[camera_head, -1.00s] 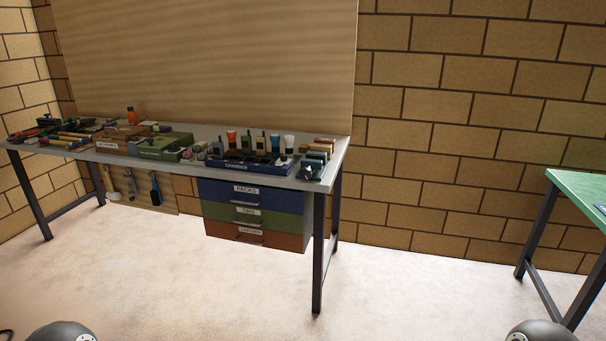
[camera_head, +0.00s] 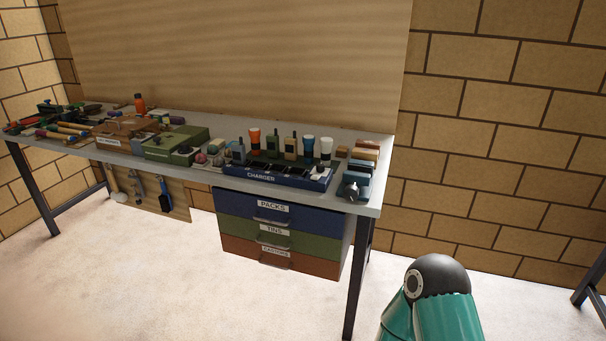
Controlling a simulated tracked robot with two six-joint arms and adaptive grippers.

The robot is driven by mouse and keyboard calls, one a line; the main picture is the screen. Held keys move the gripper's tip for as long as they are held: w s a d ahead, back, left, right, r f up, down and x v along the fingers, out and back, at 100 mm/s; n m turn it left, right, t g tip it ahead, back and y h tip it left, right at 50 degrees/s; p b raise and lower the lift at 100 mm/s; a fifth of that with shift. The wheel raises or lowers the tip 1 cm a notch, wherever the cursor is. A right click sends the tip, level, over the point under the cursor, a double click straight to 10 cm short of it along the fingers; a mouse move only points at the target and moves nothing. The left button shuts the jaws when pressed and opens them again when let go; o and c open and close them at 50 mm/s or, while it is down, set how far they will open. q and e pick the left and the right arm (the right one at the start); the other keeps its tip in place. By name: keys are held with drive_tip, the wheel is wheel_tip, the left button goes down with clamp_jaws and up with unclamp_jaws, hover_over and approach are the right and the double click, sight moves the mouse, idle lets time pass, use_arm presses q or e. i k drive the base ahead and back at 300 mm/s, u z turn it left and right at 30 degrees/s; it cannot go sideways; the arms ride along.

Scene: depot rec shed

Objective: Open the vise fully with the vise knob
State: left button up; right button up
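A small blue-grey vise (camera_head: 356,178) appears to sit at the front right corner of the grey workbench (camera_head: 378,200). A silver round knob (camera_head: 351,190) shows on its front side, facing me. The gap between its jaws is too small to make out. Neither of my grippers is in view. A teal and black part of my own arm (camera_head: 436,300) shows at the bottom right, below and to the right of the bench corner, apart from the vise.
A blue charger tray (camera_head: 262,175) with several devices stands left of the vise. Blocks (camera_head: 364,153) lie behind the vise. Drawers (camera_head: 283,232) hang under the bench. A green case (camera_head: 176,143) and several tools lie farther left. The floor in front is clear.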

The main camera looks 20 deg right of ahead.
sight(351, 192)
drive_tip(key=z, duration=0.2)
drive_tip(key=i, duration=1.3)
drive_tip(key=z, duration=0.9)
drive_tip(key=i, duration=0.3)
drive_tip(key=z, duration=0.1)
drive_tip(key=k, duration=0.95)
drive_tip(key=z, duration=0.15)
drive_tip(key=i, duration=0.95)
drive_tip(key=u, duration=0.05)
